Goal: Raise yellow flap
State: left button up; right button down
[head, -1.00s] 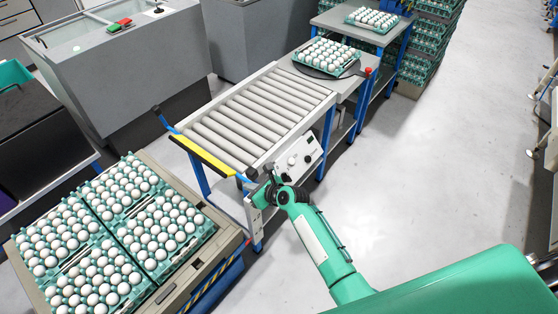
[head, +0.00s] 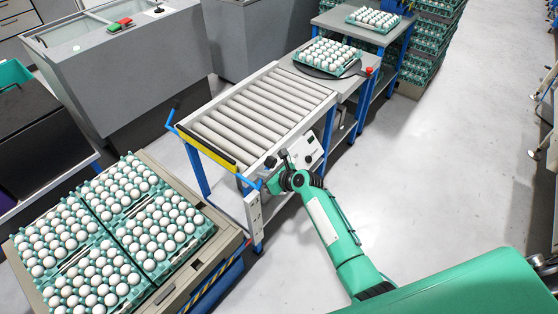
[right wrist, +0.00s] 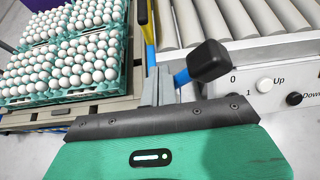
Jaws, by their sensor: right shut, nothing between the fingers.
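The yellow flap (head: 210,149) is a long strip across the near end of the roller conveyor. It stands turned up against the end of the rollers, with a dark edge along its top. Its end shows in the right wrist view (right wrist: 151,30). A blue lever (right wrist: 182,77) with a black knob (right wrist: 208,60) sits at the flap's right end; the knob also shows in the head view (head: 270,162). My right gripper (head: 269,183) is shut and empty, close beside the lever; I cannot tell if they touch. My left gripper is out of view.
The roller conveyor (head: 305,86) has bare rollers and a control box (right wrist: 277,88) with knobs on its right side. Egg trays (head: 100,222) on a pallet stand at the lower left. The floor (head: 440,150) to the right is clear.

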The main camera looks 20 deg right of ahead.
jog(key=s+d+p, duration=0.4)
jog(key=s+p, duration=0.1)
jog(key=s, duration=0.4)
jog(key=shift+s+p, duration=0.15)
jog(key=shift+p, duration=0.25)
jog(key=shift+d+f, duration=0.1)
jog(key=s+d+f+n+g+h, duration=0.2)
jog(key=s+f+n, duration=0.5)
jog(key=s+f, duration=0.45)
jog(key=s+d+f+n+g+h, duration=0.25)
jog(key=s+f+n, duration=0.5)
jog(key=f, duration=0.65)
jog(key=s+d+f+n+g+h, duration=0.1)
jog(key=s+f+n, duration=0.3)
jog(key=s, duration=0.6)
jog(key=s+d+f+n+g, duration=0.2)
jog(key=s+f+n, duration=0.2)
jog(key=s+n, duration=0.3)
jog(key=s+d+f+n+g+h, duration=0.1)
jog(key=s+f+n, duration=0.3)
jog(key=s, duration=1.1)
jog(key=shift+s+d+n+h, duration=0.15)
jog(key=shift+d+n+h, duration=0.25)
jog(key=shift+n, duration=0.55)
